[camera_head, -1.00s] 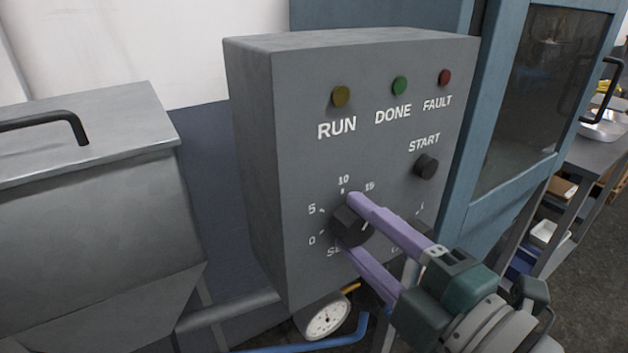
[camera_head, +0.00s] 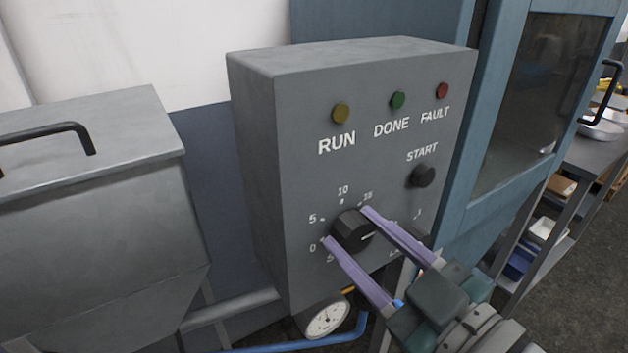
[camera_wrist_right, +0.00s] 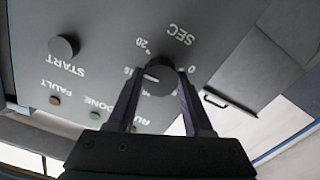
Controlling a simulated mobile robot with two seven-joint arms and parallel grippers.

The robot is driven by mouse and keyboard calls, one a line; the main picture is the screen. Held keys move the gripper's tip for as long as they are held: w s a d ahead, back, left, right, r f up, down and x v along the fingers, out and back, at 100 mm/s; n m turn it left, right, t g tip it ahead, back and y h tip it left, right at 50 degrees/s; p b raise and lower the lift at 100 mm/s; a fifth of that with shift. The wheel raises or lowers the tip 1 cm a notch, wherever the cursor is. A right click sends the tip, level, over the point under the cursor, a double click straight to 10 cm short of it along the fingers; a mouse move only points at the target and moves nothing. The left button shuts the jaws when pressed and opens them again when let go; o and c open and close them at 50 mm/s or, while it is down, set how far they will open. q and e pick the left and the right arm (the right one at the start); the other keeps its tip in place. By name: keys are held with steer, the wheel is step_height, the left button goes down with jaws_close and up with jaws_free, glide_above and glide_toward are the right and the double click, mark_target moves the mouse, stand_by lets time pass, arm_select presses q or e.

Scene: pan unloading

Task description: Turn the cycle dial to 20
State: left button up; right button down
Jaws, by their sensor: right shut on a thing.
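The cycle dial (camera_head: 352,231) is a black knob low on the front of the grey control box (camera_head: 258,165). Marks 0, 5, 10 and 15 show around it in the head view; the 20 is hidden there but shows in the right wrist view beside the dial (camera_wrist_right: 160,78). The dial's white pointer line points to the right in the head view, past the 15; its exact reading is hard to tell. My right gripper (camera_head: 345,226) is shut on the dial, with one purple finger on each side. My left gripper is out of view.
The START button (camera_head: 422,175) and the RUN (camera_head: 340,113), DONE (camera_head: 398,100) and FAULT (camera_head: 442,90) lamps are above the dial. A gauge (camera_head: 327,317) is under the box. A metal bin (camera_head: 90,215) stands left, a blue-framed door (camera_head: 535,95) right.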

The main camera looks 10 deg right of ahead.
steer(key=m, duration=0.4)
steer(key=shift+m, duration=1.3)
steer(key=shift+c, duration=1.5)
jaws_free()
steer(key=v, duration=1)
steer(key=shift+b, duration=0.4)
